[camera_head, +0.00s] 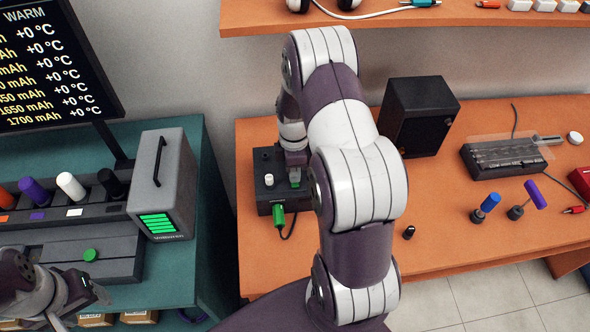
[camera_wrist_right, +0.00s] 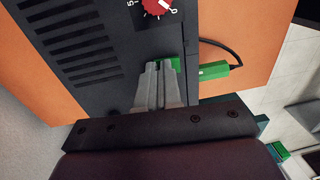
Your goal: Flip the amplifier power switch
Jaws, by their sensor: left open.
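In the right wrist view the amplifier (camera_wrist_right: 95,45) shows a red dial and slotted vents. There my right gripper (camera_wrist_right: 158,72) has its fingers together, tips at a green piece (camera_wrist_right: 173,63), likely the switch. The fingers partly hide it; contact and its position cannot be told. My left gripper (camera_head: 80,306) is open and empty at the lower left.
A black speaker (camera_head: 417,115) stands right of my right arm. A teal bench with a grey charger (camera_head: 162,185) and screen is left. A shelf (camera_head: 420,18) hangs above.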

